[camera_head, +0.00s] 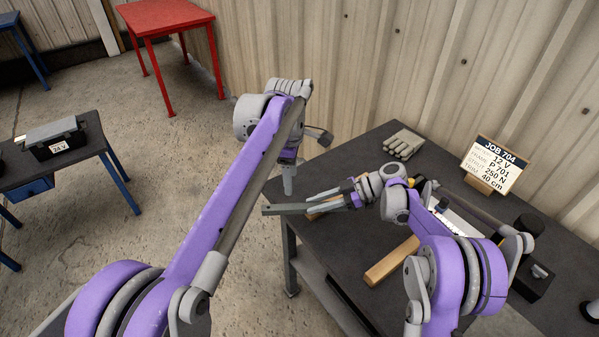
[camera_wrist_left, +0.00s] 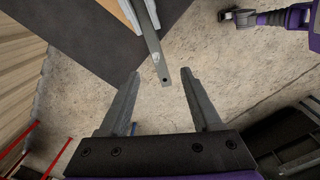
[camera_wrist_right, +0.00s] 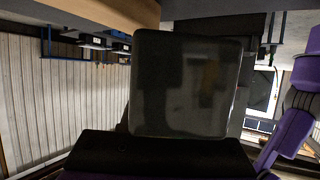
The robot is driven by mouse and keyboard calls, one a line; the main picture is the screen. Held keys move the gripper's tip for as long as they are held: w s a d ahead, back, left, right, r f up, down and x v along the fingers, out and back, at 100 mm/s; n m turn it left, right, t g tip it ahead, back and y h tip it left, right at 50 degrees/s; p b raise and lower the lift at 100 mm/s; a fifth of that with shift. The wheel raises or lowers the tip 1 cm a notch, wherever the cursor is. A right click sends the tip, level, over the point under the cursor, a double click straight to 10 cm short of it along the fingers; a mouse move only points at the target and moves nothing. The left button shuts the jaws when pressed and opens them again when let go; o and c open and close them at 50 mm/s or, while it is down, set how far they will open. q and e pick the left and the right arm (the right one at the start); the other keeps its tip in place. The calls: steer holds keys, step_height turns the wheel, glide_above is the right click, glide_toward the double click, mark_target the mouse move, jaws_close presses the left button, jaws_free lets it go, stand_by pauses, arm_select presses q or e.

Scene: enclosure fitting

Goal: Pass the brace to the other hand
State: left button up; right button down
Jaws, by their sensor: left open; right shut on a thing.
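The brace (camera_head: 285,209) is a grey flat bar held out past the table's near left corner. My right gripper (camera_head: 347,198) is shut on it, and its free end points left. My left gripper (camera_head: 289,182) hangs open just above that free end. In the left wrist view, the brace (camera_wrist_left: 157,58) comes in from the top, and its end with a hole lies between the open fingertips (camera_wrist_left: 161,74). Neither finger touches it there; the depth gap is hard to tell. In the right wrist view, a dark glossy block (camera_wrist_right: 187,85), probably the brace close up, hides the fingers.
A red table (camera_head: 165,17) and a workbench with a 24 V case (camera_head: 55,140) stand on the left.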

mark_target(299, 205)
arm_select(q)
steer(key=f, duration=0.4)
steer(key=w+d+f+n, duration=0.1)
steer(key=f, duration=0.3)
steer(key=w+d+f+n, duration=0.1)
steer(key=f, duration=0.3)
steer(key=shift+f+g, duration=0.3)
steer(key=shift+f, duration=0.05)
jaws_close()
arm_select(e)
steer(key=c, duration=0.6)
jaws_free()
steer(key=shift+o, duration=0.2)
